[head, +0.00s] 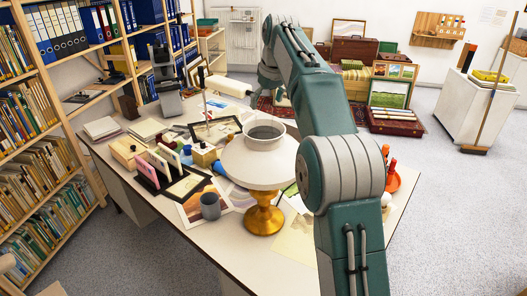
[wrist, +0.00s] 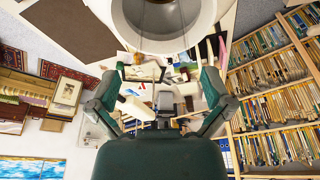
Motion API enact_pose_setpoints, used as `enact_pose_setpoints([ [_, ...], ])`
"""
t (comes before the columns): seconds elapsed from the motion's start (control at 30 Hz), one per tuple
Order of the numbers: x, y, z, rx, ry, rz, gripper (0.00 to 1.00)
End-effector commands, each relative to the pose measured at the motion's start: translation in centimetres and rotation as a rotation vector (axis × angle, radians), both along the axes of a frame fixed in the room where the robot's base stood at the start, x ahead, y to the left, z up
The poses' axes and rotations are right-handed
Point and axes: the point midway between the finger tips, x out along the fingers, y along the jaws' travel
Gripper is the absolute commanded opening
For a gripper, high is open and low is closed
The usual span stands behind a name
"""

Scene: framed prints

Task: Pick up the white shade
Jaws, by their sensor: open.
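The white shade (head: 258,168) is a wide cone with a raised open collar on top. It sits upright on an amber-gold lamp base (head: 264,218) near the front of the desk. In the wrist view the shade (wrist: 166,38) is cut off by the top edge, with its round opening showing. My gripper (wrist: 160,78) is open and empty, its two fingers spread apart below the shade in that picture. The fingers appear clear of the shade. In the head view the gripper cannot be made out; my arm covers the area right of the lamp.
The desk (head: 205,250) is crowded: a grey mug (head: 210,206) stands left of the lamp, beside prints and a card rack (head: 160,168). Bookshelves (head: 40,130) line the left; floor at right is largely clear.

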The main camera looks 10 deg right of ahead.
Motion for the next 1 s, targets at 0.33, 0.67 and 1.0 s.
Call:
enact_pose_setpoints([
  [0.33, 0.8, 0.9, -4.5, 0.000, 0.002, 0.000, 1.00],
  [0.67, 0.9, 0.9, -4.9, 0.000, 0.000, 0.000, 0.82],
  [1.0, 1.0, 0.9, -4.8, 0.000, -0.001, 0.000, 0.10],
])
